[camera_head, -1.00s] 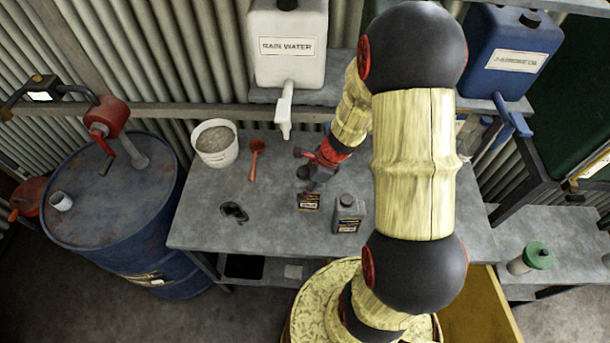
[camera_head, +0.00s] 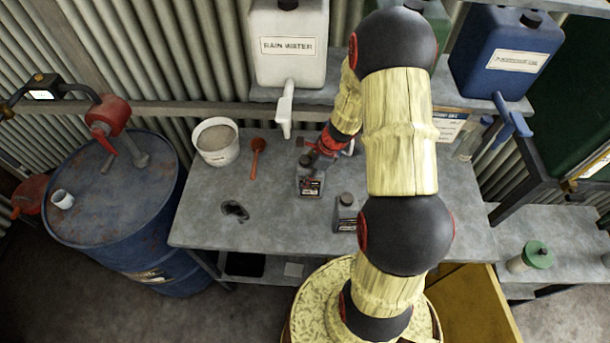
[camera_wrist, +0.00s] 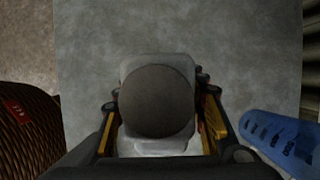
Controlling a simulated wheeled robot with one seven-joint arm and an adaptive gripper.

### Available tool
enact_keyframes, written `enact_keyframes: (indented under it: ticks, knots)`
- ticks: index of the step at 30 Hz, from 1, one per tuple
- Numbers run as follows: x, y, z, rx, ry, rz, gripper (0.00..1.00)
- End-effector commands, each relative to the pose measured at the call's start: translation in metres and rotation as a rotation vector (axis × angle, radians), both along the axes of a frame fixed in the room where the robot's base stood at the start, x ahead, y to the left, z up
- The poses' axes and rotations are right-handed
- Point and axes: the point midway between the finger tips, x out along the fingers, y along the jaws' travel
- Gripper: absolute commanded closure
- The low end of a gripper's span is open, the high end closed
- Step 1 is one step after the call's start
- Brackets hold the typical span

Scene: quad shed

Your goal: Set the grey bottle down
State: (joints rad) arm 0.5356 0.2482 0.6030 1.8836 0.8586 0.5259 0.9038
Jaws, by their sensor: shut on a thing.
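My gripper (camera_head: 322,152) is shut on a grey bottle (camera_head: 310,180) with a dark cap and a black-and-red label. The bottle looks upright over the middle of the grey workbench (camera_head: 270,218); I cannot tell whether its base touches the top. In the wrist view the same bottle (camera_wrist: 158,65) is seen from above, its round cap between my gripper's fingers (camera_wrist: 160,122). A second, similar grey bottle (camera_head: 346,210) stands on the bench to the right and nearer the front, partly hidden by my arm.

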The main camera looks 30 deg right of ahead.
Motion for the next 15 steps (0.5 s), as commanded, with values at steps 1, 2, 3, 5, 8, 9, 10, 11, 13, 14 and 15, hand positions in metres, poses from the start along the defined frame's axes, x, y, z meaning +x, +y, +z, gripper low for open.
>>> enact_keyframes:
  ticks: [1, 2, 3, 5, 8, 9, 10, 11, 13, 14, 15]
  knots:
    - [0.0013, -0.0006, 0.002, -0.001, -0.003, 0.0, 1.0]
    - [0.0012, -0.0006, 0.002, -0.001, -0.003, 0.0, 1.0]
    - [0.0011, -0.0005, 0.0019, -0.001, -0.003, 0.0, 1.0]
    - [0.0011, -0.0005, 0.0009, -0.001, -0.002, 0.0, 1.0]
    - [-0.0001, 0.0002, -0.0026, 0.0, 0.0, 0.0, 0.59]
    - [-0.0001, 0.0002, -0.0019, 0.0, 0.0, 0.0, 0.56]
    - [-0.0002, 0.0001, -0.0018, 0.0, 0.0, 0.0, 0.55]
    - [-0.0001, 0.0002, -0.0017, 0.0, 0.0, 0.0, 0.53]
    - [-0.0001, 0.0002, -0.0017, 0.0, 0.0, 0.0, 0.49]
    - [-0.0001, 0.0002, -0.0017, 0.0, 0.0, 0.0, 0.47]
    - [-0.0001, 0.0002, -0.0017, 0.0, 0.0, 0.0, 0.45]
